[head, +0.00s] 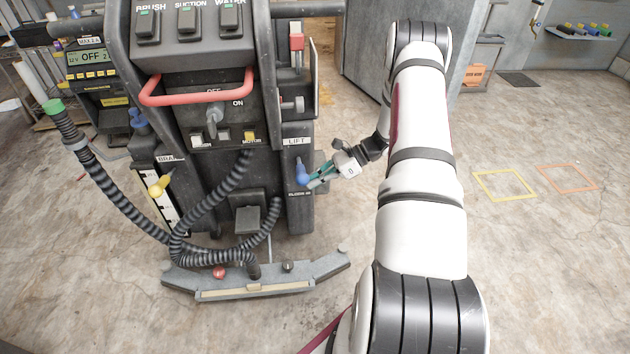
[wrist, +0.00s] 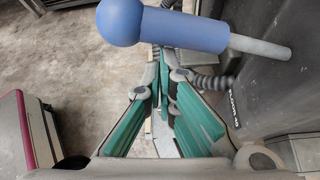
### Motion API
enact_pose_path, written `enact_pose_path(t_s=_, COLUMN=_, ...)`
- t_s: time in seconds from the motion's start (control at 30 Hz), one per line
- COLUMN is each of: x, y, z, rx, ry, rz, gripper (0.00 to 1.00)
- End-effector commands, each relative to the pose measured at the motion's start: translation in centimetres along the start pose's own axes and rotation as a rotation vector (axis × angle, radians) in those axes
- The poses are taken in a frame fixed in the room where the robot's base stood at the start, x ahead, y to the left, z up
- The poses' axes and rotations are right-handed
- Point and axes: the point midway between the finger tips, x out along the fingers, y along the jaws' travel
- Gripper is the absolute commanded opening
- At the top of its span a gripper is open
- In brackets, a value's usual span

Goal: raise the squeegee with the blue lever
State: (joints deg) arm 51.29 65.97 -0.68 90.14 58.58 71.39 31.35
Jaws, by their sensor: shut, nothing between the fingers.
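The blue lever (head: 302,173) sits on the machine's right column, under a LIFT label. In the wrist view the lever (wrist: 185,28) has a round knob and a thick grip on a grey rod, and it lies across the picture just beyond my fingertips. My gripper (head: 313,180) is shut and empty, right beside the lever's knob in the head view. In the wrist view my gripper's green-padded fingers (wrist: 163,62) converge close to the blue grip; I cannot tell whether they touch it. The grey squeegee (head: 255,283) spans the machine's foot, low at the floor.
A ribbed hose (head: 110,190) loops down the machine's front to the squeegee. A red handlebar (head: 197,98) and a yellow lever (head: 159,185) stick out nearby. A dark pedal (head: 249,218) is above the squeegee. The floor at right is clear, with taped squares (head: 505,185).

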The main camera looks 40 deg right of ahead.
Motion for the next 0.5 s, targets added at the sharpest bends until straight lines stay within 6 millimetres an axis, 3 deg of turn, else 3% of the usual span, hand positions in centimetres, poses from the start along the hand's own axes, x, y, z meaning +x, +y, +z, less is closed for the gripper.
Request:
enact_pose_path(t_s=0.17, x=2.1, y=0.5, z=-3.1, rx=0.004, ry=0.004, rz=0.008, gripper=0.00)
enact_pose_path(t_s=0.2, x=0.4, y=0.3, z=-2.6, rx=0.001, ry=0.006, rz=0.004, gripper=0.00)
enact_pose_path(t_s=0.3, x=-2.0, y=0.0, z=-2.5, rx=0.001, ry=0.007, rz=0.004, gripper=0.00)
enact_pose_path(t_s=0.5, x=-5.8, y=-0.3, z=-2.6, rx=0.002, ry=0.007, rz=0.006, gripper=0.00)
